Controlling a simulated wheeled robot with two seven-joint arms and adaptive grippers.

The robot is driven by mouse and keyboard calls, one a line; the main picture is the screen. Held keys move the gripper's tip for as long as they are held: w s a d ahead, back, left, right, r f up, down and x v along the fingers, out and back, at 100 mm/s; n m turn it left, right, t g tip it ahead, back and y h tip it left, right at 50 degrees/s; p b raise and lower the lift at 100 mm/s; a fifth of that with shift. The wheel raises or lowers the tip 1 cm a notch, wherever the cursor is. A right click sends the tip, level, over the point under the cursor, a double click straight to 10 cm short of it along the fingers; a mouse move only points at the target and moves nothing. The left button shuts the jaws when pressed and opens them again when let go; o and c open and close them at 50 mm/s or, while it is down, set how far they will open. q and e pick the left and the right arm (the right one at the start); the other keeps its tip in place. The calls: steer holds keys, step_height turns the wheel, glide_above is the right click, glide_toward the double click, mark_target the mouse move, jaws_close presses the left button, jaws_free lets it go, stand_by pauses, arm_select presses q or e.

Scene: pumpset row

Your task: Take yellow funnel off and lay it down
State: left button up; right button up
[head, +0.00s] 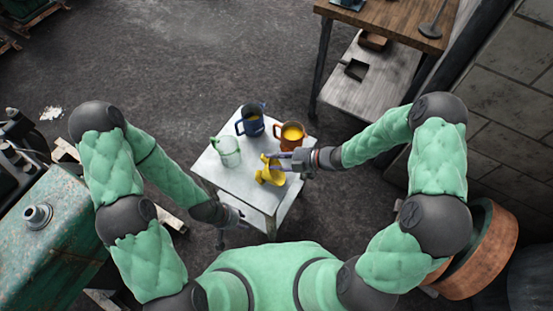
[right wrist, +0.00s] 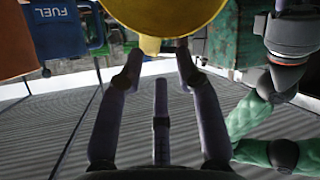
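The yellow funnel (head: 270,172) is at my right gripper (head: 270,158), over the front right part of the small white table (head: 240,183). It looks tilted. In the right wrist view the funnel (right wrist: 165,17) fills the top, and its narrow lower part sits between the two fingertips of the right gripper (right wrist: 159,50), which look shut on it. I cannot tell whether the funnel touches the table. My left gripper (head: 240,218) hangs beside the table's front left edge, away from the funnel; its fingers are too small to read.
A clear greenish jug (head: 228,152) stands at the left. A wooden bench (head: 385,25) is at the upper right. The table's front middle is bare.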

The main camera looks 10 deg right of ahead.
steer(key=v, duration=1.2)
stand_by(0.4)
steer(key=w+a+f+m+t+h, duration=0.2)
steer(key=w+a+f+m+h, duration=0.15)
steer(key=f+m, duration=0.7)
steer(key=s+a+f+m+g+h, duration=0.1)
steer(key=s+f+m+g+h, duration=0.1)
steer(key=s, duration=0.6)
steer(key=s+a+f+m+g+h, duration=0.1)
steer(key=s+f+m+g+h, duration=0.1)
steer(key=s+f+m+g, duration=0.2)
steer(key=s+f+m, duration=0.2)
steer(key=s+m, duration=0.2)
steer(key=m, duration=0.1)
steer(key=shift+h, duration=0.25)
steer(key=shift+c, duration=0.2)
